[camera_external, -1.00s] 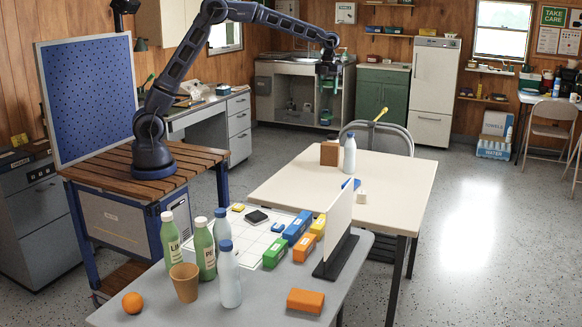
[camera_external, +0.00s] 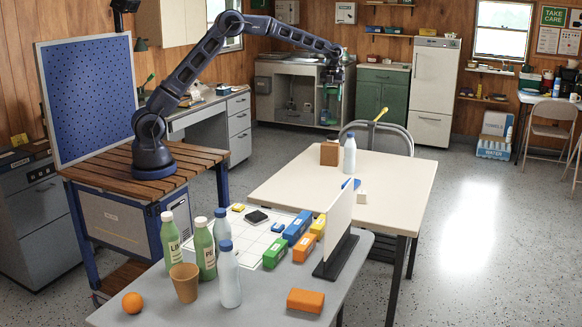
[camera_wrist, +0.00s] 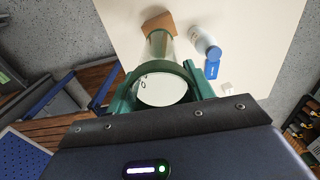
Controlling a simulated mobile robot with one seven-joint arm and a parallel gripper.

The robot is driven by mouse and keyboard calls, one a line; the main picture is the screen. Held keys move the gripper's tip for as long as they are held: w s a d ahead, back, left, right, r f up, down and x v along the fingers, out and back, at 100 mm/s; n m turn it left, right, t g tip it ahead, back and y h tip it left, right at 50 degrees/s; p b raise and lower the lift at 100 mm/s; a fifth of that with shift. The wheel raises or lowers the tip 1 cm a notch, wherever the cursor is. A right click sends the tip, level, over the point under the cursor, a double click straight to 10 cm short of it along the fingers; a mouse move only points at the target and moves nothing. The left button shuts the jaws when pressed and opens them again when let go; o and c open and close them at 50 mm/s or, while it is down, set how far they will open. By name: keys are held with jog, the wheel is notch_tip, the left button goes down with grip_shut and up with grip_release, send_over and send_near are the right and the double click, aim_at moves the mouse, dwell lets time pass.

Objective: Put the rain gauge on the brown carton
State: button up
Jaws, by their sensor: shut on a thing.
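My gripper (camera_wrist: 160,78), with green fingers in the wrist view, is shut around the rain gauge (camera_wrist: 162,91), a pale, see-through cylinder with a round end facing the camera. In the external view my gripper (camera_external: 331,90) is in the air above the far end of the cream table, and the gauge is hard to make out. The brown carton (camera_external: 330,153) stands on that table beside a white bottle with a blue cap. In the wrist view the carton (camera_wrist: 158,21) is beyond the gauge, which partly covers it.
The white bottle (camera_external: 349,155) stands close to the carton's right. A blue item (camera_external: 351,184) and a small white block (camera_external: 362,196) lie nearer on the cream table (camera_external: 395,185). A white upright panel (camera_external: 339,232) stands on the front grey table. The cream table's right side is clear.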

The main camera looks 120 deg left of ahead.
aim_at(331, 116)
notch_tip(331, 116, down, 11)
jog(key=shift+r, duration=0.15)
dwell(0.4)
jog(key=o, duration=1.2)
notch_tip(331, 116, up, 12)
jog(key=shift+r, duration=0.1)
